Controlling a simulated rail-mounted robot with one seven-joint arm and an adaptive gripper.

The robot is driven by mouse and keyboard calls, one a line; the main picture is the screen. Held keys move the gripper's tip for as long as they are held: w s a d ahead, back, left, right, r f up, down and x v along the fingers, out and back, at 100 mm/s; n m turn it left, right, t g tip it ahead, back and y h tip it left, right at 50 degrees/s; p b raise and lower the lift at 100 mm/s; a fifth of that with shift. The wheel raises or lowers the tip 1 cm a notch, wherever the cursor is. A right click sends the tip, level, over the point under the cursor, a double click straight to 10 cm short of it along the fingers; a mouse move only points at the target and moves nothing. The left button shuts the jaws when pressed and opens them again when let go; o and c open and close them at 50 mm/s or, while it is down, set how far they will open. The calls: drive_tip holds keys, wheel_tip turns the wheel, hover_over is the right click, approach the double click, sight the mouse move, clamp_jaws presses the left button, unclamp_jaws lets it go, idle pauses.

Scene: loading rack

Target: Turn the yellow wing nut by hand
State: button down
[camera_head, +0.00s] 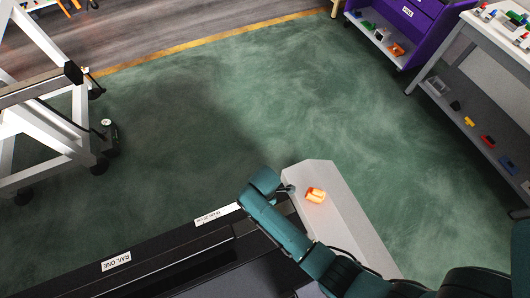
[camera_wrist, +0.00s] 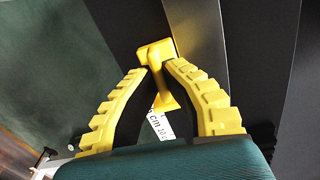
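The yellow wing nut (camera_wrist: 157,54) is in the upper middle of the wrist view, against dark panels. A broad yellow end shows beyond my fingertips, and a narrower yellow part runs down between the fingers. My gripper (camera_wrist: 161,68) has two yellow ridged fingers with dark inner pads. They lean in toward each other, with the tips close on both sides of the wing nut, and look shut on it. In the head view my teal arm reaches to the black rail, and I cannot make out the fingers or the wing nut there.
The black rail labelled RAIL ONE (camera_head: 150,262) runs along the bottom left. A white wheeled frame (camera_head: 50,125) stands at left. A purple cabinet (camera_head: 425,30) and a grey shelf table (camera_head: 460,65) with small coloured items stand at right. The green floor (camera_head: 250,90) between is clear.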

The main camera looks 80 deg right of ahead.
drive_tip(key=m+p, duration=0.2)
drive_tip(key=m, duration=0.2)
drive_tip(key=shift+r+m+p, duration=0.15)
drive_tip(key=shift+m+p, duration=0.25)
drive_tip(key=m+p, duration=0.1)
drive_tip(key=m, duration=0.3)
drive_tip(key=shift+p, duration=0.4)
drive_tip(key=m+p, duration=0.1)
drive_tip(key=m, duration=0.4)
drive_tip(key=m+p, duration=0.1)
drive_tip(key=m, duration=0.3)
drive_tip(key=shift+m, duration=0.3)
drive_tip(key=m+p, duration=0.1)
drive_tip(key=m, duration=1.1)
drive_tip(key=shift+m+p, duration=0.3)
drive_tip(key=shift+p, duration=0.05)
drive_tip(key=shift+m, duration=2)
